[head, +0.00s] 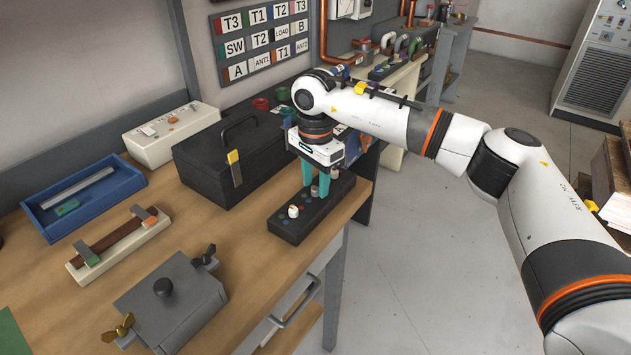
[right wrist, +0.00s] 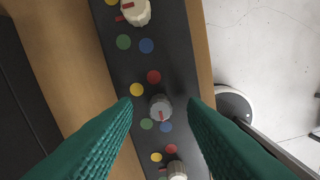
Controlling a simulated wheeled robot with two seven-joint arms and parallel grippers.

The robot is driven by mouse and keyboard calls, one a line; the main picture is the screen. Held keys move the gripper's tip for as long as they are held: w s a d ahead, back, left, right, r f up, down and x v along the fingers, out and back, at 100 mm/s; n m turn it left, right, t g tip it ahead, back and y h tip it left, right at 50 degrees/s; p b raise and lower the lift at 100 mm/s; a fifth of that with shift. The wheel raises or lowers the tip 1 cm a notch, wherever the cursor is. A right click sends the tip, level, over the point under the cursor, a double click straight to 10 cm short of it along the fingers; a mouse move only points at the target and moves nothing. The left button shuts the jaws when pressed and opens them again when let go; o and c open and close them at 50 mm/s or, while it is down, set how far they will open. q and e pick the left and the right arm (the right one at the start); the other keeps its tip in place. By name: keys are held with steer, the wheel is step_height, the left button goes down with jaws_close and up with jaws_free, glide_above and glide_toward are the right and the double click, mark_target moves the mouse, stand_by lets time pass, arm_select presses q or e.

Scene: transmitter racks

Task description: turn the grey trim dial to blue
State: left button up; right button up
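The black dial panel (head: 300,226) lies near the right edge of the bench. The grey trim dial (right wrist: 161,108) sits in its middle, ringed by yellow, red, green and blue dots. The dial's red mark is on its lower side in the right wrist view, near the blue dot (right wrist: 166,126) and the green dot (right wrist: 146,123). My right gripper (head: 314,188) points down over the panel. In the right wrist view its teal fingers (right wrist: 160,103) are open on either side of the grey dial, with gaps showing. My left gripper is not in view.
A cream dial (right wrist: 136,12) and a pale dial (right wrist: 177,170) flank the grey one on the panel. A black toolbox (head: 225,160) stands close behind it. A grey box with wing nuts (head: 172,305) and a blue tray (head: 85,202) are to the left.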

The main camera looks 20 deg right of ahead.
mark_target(316, 188)
step_height(316, 188, up, 11)
steer(key=b, duration=0.1)
steer(key=shift+r, duration=0.2)
